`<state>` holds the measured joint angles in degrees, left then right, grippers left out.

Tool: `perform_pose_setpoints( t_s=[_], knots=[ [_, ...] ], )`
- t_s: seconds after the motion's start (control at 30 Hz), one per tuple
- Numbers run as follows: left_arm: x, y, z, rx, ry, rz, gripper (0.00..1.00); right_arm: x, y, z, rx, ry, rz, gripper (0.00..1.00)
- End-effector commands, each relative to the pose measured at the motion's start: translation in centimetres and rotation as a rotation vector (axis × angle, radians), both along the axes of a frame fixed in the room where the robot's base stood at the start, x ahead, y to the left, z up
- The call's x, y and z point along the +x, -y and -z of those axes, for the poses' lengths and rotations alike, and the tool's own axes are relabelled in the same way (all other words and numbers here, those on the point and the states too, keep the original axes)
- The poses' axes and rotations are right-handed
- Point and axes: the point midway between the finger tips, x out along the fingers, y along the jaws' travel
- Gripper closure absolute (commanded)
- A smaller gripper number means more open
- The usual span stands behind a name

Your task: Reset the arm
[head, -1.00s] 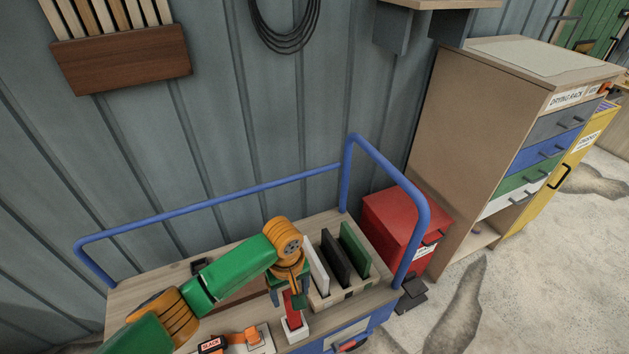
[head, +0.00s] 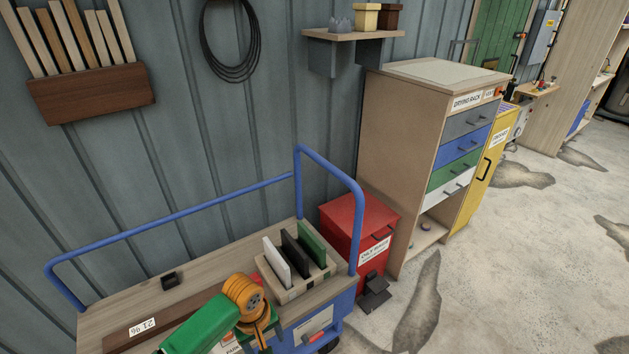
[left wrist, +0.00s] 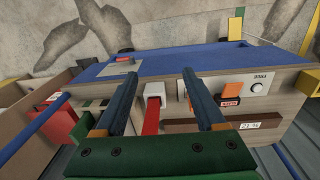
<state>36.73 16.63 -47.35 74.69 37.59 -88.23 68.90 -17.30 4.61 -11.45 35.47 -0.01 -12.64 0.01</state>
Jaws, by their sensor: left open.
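My left gripper (head: 262,338) is low in the head view, in front of the tray of upright plates, with its fingertips cut off or hidden. In the left wrist view my left gripper (left wrist: 158,68) shows two dark blue fingers spread apart. A red bar-like piece (left wrist: 151,118) with a white block (left wrist: 155,90) lies between the fingers in the picture, with gaps on both sides. The wooden trolley top (head: 120,305) is below my left arm. My right gripper is in neither view.
A slotted tray (head: 285,290) holds white, black and green plates. Blue rails (head: 330,175) edge the trolley. A red bin (head: 350,232) and the drying rack (head: 400,165) stand to the right. An orange-handled tool (left wrist: 228,103) lies beside the white block. Floor at far right is clear.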

Motion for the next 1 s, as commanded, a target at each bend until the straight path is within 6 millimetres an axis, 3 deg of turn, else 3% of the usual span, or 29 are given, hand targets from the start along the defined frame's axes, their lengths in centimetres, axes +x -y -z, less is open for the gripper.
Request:
perform_pose_setpoints(
  t_s=[0.27,0.47,0.57,0.7,0.8,0.9,1.0],
  knots=[
    [-1.5,-0.8,6.6,-0.049,0.053,0.084,0.28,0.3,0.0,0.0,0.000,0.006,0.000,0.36],
    [-6.0,-3.0,13.7,-0.030,0.100,0.211,0.28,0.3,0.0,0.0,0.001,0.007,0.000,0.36],
    [-10.3,-4.6,17.4,0.004,0.110,0.311,0.28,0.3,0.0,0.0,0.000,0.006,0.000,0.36],
    [-19.1,-6.9,22.0,0.061,0.095,0.505,0.28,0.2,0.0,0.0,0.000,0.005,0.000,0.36],
    [-25.4,-7.8,23.6,0.087,0.077,0.648,0.28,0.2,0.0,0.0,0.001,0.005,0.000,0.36],
    [-28.9,-8.2,24.0,0.095,0.070,0.734,0.28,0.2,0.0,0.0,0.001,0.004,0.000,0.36],
    [-30.0,-8.2,24.1,0.098,0.069,0.765,0.28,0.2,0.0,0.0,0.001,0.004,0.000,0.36]
  ],
)
